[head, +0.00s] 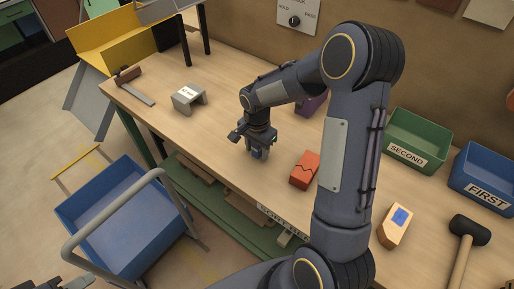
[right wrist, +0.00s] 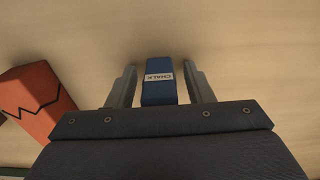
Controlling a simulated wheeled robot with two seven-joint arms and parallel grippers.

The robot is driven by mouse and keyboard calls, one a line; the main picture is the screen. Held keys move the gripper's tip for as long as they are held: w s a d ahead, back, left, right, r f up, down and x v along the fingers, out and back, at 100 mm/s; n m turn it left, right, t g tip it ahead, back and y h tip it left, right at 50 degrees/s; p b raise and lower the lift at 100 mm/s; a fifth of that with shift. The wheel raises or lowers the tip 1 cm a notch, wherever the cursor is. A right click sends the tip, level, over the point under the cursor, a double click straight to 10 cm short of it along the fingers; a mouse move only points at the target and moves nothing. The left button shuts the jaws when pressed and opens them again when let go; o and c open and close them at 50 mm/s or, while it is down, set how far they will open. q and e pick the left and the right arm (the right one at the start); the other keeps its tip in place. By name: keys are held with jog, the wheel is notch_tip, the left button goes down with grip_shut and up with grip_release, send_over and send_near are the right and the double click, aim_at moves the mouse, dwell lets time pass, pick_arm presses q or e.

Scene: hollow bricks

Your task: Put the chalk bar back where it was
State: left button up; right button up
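The chalk bar (right wrist: 159,88) is a blue block with a white band reading CHALK. In the right wrist view it stands out between the two fingers of my right gripper (right wrist: 160,88), with a narrow gap visible on each side. In the head view my right gripper (head: 259,153) points down at the table near its front edge, and its fingers largely hide the bar. Whether the bar touches the table I cannot tell. Dark parts at the bottom left corner of the head view may be my left gripper (head: 42,283); they are cut off.
An orange brick (head: 305,170) with a zigzag line lies right of my right gripper. A purple object (head: 312,103) is partly behind my arm. Green SECOND bin (head: 418,138), blue FIRST bin (head: 484,178), wooden block (head: 395,226) and mallet (head: 469,232) are right.

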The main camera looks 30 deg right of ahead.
jog(key=shift+r, duration=0.1)
notch_tip(320, 180, up, 12)
jog(key=shift+f, duration=0.1)
jog(key=s+a+r+n+t+y, duration=0.2)
jog(key=s+n, duration=0.4)
jog(key=s, duration=0.5)
jog(key=s+a+r+n+t+y, duration=0.1)
jog(key=s+a+n, duration=0.4)
jog(key=s, duration=0.6)
jog(key=r+n+t, duration=0.1)
jog(key=t, duration=0.1)
jog(key=shift+a+t+y, duration=0.15)
jog(key=shift+t+y, duration=0.15)
jog(key=shift+y, duration=0.1)
